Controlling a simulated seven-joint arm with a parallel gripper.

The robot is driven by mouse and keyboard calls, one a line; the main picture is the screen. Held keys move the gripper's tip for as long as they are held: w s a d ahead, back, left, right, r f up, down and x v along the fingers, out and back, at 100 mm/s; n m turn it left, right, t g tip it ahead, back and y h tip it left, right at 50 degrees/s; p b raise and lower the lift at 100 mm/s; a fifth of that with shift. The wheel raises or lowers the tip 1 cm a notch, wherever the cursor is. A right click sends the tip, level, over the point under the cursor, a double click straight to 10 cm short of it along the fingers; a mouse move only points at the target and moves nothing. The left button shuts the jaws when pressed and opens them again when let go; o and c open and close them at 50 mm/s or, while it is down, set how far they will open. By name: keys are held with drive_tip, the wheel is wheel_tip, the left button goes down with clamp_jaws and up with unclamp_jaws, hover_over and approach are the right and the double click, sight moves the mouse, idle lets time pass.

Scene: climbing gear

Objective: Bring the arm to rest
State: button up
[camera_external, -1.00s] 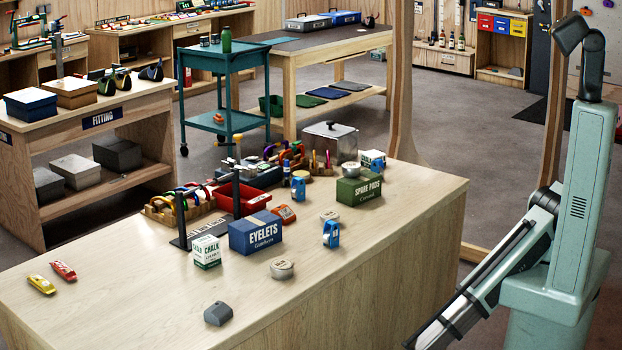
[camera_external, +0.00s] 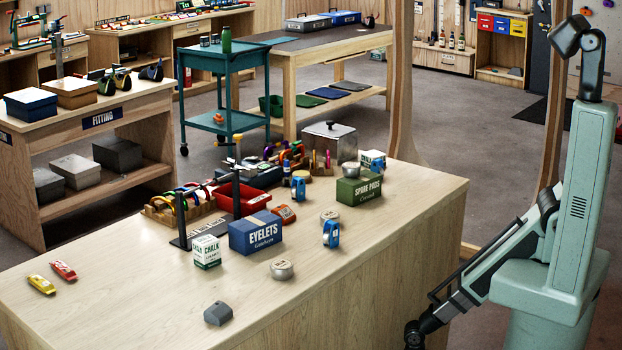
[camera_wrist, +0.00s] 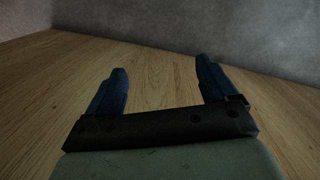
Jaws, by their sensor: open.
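My gripper (camera_wrist: 160,85) shows in the wrist view with its two blue fingers spread apart and nothing between them. Behind the fingers is a plain wooden surface, with a grey surface beyond it. In the external view my arm hangs low at the right, beside the right end of the wooden workbench (camera_external: 420,215). The arm's lower end is near the bottom edge of the picture, and the fingers cannot be made out there.
On the bench stand a blue eyelets box (camera_external: 255,234), a chalk box (camera_external: 207,251), a green spare pads box (camera_external: 359,190), a round tin (camera_external: 281,269) and a grey block (camera_external: 218,313). Red and yellow pieces lie at the left. The bench's right end is clear.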

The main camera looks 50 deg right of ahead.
drive_tip(key=s+d+r+m+g, duration=0.2)
drive_tip(key=s+d+r+g, duration=0.1)
drive_tip(key=s+d, duration=0.3)
drive_tip(key=s+d+r+m+g, duration=0.2)
drive_tip(key=s+d, duration=0.4)
drive_tip(key=d, duration=0.5)
wheel_tip(320, 180, up, 2)
drive_tip(key=shift+r+g+y, duration=0.15)
drive_tip(key=shift+g+y, duration=0.15)
drive_tip(key=shift+g, duration=0.2)
drive_tip(key=shift+o, duration=0.4)
drive_tip(key=shift+s, duration=0.1)
